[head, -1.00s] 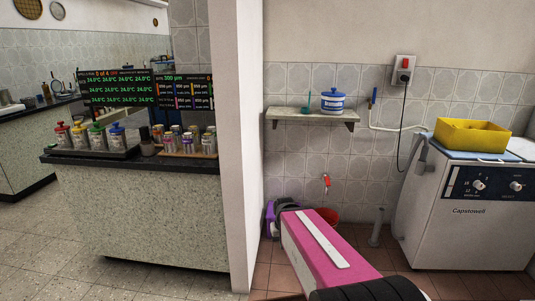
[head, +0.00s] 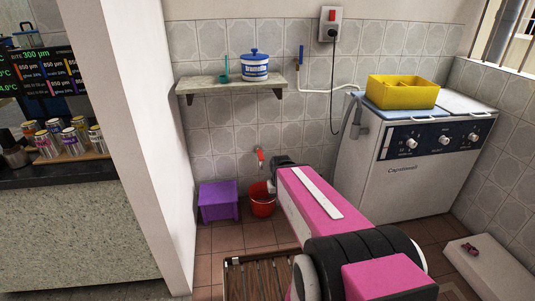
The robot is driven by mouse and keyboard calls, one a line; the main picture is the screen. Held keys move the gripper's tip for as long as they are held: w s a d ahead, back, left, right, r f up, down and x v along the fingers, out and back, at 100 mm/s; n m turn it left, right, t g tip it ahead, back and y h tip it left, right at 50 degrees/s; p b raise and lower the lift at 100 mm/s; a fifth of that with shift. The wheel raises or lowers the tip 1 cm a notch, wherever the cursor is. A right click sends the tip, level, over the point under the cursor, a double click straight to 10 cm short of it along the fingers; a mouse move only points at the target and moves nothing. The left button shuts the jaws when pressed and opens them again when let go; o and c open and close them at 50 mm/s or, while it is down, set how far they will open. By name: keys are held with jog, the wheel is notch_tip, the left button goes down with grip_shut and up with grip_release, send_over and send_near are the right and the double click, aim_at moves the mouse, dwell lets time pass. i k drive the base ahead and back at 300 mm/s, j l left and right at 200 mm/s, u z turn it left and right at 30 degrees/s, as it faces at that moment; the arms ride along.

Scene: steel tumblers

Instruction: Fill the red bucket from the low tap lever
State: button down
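The red bucket (head: 263,204) stands on the tiled floor against the back wall, partly hidden behind my pink arm. The low tap with a red lever (head: 260,155) is on the tiled wall just above the bucket. My gripper is at the far end of my arm, near the bucket's right side in the picture; its fingers are hidden by the arm links, so I cannot see whether it touches anything. A second tap with a blue lever (head: 301,54) sits higher on the wall, with a white hose running from it.
A purple stool (head: 218,201) stands left of the bucket. A washing machine (head: 415,165) with a yellow tray (head: 403,91) on top is at the right. A shelf (head: 230,86) holds a white and blue tub (head: 255,67). A slatted wooden item (head: 255,277) lies on the floor in front.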

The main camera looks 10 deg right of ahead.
aim_at(260, 153)
jog(key=i, duration=0.9)
